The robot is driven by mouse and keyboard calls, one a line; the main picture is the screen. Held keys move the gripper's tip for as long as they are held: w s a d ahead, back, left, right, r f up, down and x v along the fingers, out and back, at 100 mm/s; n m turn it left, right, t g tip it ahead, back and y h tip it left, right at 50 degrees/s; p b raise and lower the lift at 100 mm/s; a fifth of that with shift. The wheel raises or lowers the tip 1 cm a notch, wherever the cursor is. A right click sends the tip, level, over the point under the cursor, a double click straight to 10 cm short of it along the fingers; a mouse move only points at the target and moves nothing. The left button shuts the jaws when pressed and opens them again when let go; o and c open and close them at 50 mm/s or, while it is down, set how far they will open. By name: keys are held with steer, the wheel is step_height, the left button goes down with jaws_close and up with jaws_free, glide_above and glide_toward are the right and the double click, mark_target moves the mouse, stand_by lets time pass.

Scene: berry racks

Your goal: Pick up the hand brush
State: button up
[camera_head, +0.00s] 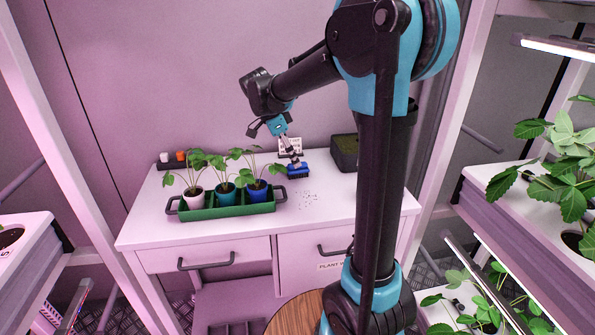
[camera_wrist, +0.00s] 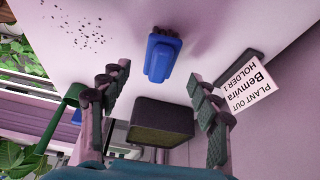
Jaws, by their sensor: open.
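The hand brush (camera_head: 298,172) is a small blue block with a dark top, lying on the white table right of the green tray. In the wrist view the brush (camera_wrist: 162,58) shows its blue body and raised handle, ahead of and between the fingers. My gripper (camera_head: 291,156) is just above the brush, pointing down at it. In the wrist view my gripper (camera_wrist: 155,82) has its two dark fingers wide apart with nothing between them. I cannot tell the exact gap between fingertips and brush.
A green tray (camera_head: 228,211) with three potted plants stands left of the brush. A dark box (camera_head: 344,153) stands to its right. A printed sign (camera_wrist: 252,92) is close by. Dark specks (camera_head: 307,200) lie on the table (camera_head: 345,198) in front, which is otherwise clear there.

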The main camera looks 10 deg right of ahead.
steer(key=x, duration=0.4)
steer(key=shift+d+f, duration=0.15)
steer(key=c, duration=1.3)
step_height(320, 180, up, 20)
steer(key=shift+r, duration=0.1)
